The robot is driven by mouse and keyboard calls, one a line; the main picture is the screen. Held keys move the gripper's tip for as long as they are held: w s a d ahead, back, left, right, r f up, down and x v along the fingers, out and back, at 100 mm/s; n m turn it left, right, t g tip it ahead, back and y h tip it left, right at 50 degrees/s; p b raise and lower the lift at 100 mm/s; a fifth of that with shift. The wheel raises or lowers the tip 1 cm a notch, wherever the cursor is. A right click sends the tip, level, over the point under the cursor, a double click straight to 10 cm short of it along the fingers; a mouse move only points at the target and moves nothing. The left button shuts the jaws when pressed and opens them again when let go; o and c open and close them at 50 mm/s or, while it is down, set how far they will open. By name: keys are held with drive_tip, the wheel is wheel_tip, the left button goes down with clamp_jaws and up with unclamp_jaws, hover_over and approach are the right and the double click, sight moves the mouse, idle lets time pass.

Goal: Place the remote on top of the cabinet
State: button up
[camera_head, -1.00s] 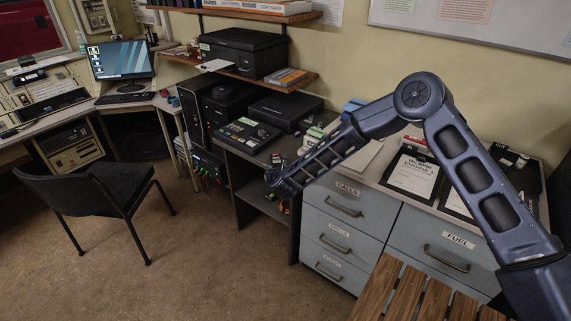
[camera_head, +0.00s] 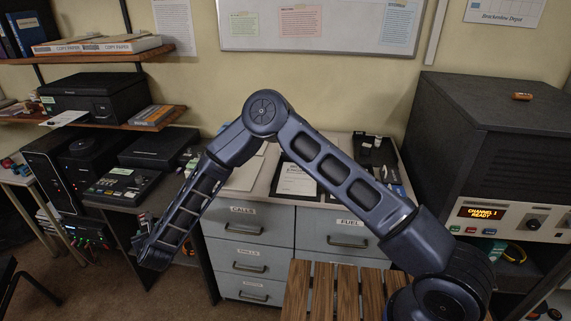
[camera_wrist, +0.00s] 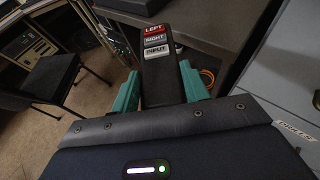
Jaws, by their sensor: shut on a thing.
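In the wrist view my gripper (camera_wrist: 160,84) has its green fingers on either side of a dark remote (camera_wrist: 158,62). The remote carries red, grey and white keys marked LEFT, RIGHT and INPUT. In the head view the end of my arm (camera_head: 150,248) hangs low at the left of the grey drawer cabinet (camera_head: 248,238), in front of the dark desk; the remote is hard to make out there. The drawer cabinet has CALLS and FUEL labels, and papers on its top. A black slatted cabinet (camera_head: 520,135) with a CHANNEL 1 READY display stands at the right.
A small orange-brown item (camera_head: 522,97) lies on the black cabinet's otherwise clear top. A clipboard (camera_head: 297,180) and dark trays cover much of the drawer top. A wooden slatted seat (camera_head: 335,290) stands in front. A printer (camera_head: 92,97) sits on a wall shelf.

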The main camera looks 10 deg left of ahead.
wheel_tip(320, 180, up, 34)
drive_tip(key=f, duration=0.1)
drive_tip(key=w+d+m+t+h, duration=0.1)
drive_tip(key=w+d+m+h, duration=0.25)
drive_tip(key=w, duration=0.95)
drive_tip(key=w+d+m+t+h, duration=0.2)
drive_tip(key=w+d+m+h, duration=0.15)
drive_tip(key=w, duration=0.95)
drive_tip(key=w+d+m+t+h, duration=0.15)
drive_tip(key=w+d, duration=0.25)
drive_tip(key=w, duration=0.8)
drive_tip(key=w+d+m+g+h, duration=0.5)
drive_tip(key=w+d+m+h, duration=0.55)
drive_tip(key=w+d, duration=1.8)
drive_tip(key=shift+n+t, duration=0.35)
drive_tip(key=shift+n, duration=0.15)
drive_tip(key=f, duration=1.6)
drive_tip(key=s+f, duration=0.1)
drive_tip(key=f, duration=0.7)
drive_tip(key=shift+d+f, duration=0.1)
drive_tip(key=shift+f, duration=0.3)
drive_tip(key=shift+f, duration=0.15)
